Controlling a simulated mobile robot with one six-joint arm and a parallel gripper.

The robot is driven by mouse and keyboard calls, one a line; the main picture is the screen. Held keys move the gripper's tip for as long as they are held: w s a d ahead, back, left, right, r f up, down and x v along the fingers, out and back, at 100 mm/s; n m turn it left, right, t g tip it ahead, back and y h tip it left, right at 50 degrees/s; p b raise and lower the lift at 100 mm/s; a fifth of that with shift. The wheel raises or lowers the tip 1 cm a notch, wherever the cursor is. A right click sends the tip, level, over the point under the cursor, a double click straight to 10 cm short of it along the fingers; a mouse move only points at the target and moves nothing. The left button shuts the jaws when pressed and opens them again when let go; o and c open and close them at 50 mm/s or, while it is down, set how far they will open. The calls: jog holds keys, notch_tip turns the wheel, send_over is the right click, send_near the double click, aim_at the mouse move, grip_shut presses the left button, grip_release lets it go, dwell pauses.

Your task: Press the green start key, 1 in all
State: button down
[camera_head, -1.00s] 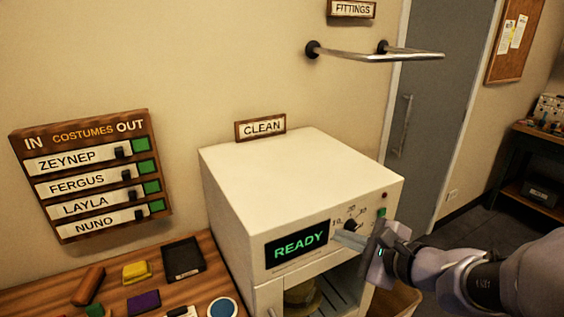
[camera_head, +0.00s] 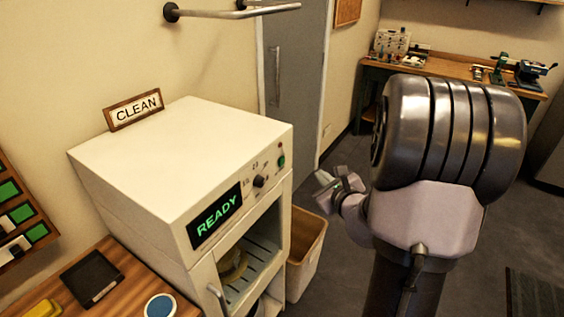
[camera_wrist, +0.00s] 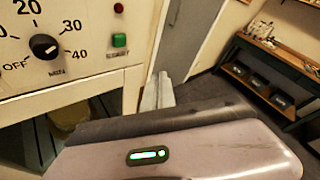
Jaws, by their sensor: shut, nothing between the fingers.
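The white cleaning machine (camera_head: 150,165) has an open front and a lit green READY display (camera_head: 215,215). The green start key (camera_head: 281,161) is on its control panel's right side. In the wrist view the green key (camera_wrist: 120,40) sits above a START label, below a red lamp (camera_wrist: 119,8). The black timer dial (camera_wrist: 44,46) is left of the key, with a minute scale around it. My gripper (camera_head: 322,180) is shut and empty, to the right of the panel and apart from it. In the wrist view its fingers (camera_wrist: 157,92) are below and right of the key.
A hat-like item (camera_head: 232,265) lies on the rack inside the machine. A bin (camera_head: 305,250) stands right of the machine. A wall rail (camera_head: 235,13) hangs above. A wooden table (camera_head: 120,262) is at the left.

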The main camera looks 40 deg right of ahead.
jog(key=w+a, duration=0.3)
jog(key=w, duration=0.5)
jog(key=shift+a+p, duration=0.2)
jog(key=shift+p, duration=0.1)
jog(key=shift+w, duration=0.1)
dwell(1.6)
jog(key=shift+w+a, duration=0.2)
jog(key=shift+w, duration=0.1)
jog(key=shift+w+a, duration=0.15)
jog(key=shift+w, duration=0.3)
dwell(0.6)
jog(key=shift+s, duration=0.15)
jog(key=shift+s+d, duration=0.35)
jog(key=shift+s, duration=0.35)
jog(key=s, duration=0.1)
jog(key=s+d, duration=0.1)
jog(key=s, duration=0.1)
jog(key=s+d, duration=0.1)
jog(key=shift+s+b, duration=0.3)
jog(key=shift+b, duration=0.05)
